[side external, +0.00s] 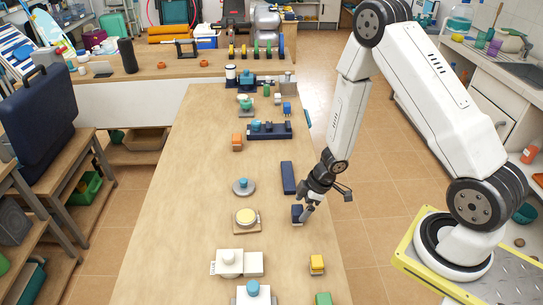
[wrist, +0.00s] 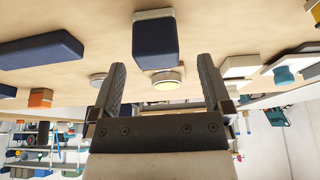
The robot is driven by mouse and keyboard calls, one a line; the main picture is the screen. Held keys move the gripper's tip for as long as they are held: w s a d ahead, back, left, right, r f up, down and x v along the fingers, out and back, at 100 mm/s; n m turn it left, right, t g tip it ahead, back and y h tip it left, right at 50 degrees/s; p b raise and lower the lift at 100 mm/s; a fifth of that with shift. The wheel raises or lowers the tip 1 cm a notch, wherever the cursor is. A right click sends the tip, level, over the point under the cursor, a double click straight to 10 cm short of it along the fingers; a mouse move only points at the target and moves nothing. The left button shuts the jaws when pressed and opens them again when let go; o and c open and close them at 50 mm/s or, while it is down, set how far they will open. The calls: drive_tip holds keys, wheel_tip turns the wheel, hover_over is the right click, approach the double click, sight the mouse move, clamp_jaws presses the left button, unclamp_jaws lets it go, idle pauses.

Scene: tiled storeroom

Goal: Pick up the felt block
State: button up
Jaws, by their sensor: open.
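The block that looks like the felt block (wrist: 155,45) is dark navy with a pale beige strip along one end. In the wrist view it lies ahead of and between my two open fingers, with nothing held. In the side external view the navy block (side external: 297,215) sits on the wooden table near its right edge, partly hidden by my gripper (side external: 307,208). My gripper is low, just above and to the right of it. In the wrist view my gripper (wrist: 162,66) has its fingers spread wider than the block. Contact cannot be told.
A long navy bar (side external: 288,178) lies just behind the block. A round yellow-topped piece (side external: 246,217) and a grey disc with a blue knob (side external: 243,187) stand to the left. The table's left side is clear.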

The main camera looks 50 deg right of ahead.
sight(299, 209)
drive_tip(key=shift+x, duration=2.5)
drive_tip(key=shift+w+d, duration=0.1)
drive_tip(key=c, duration=1.3)
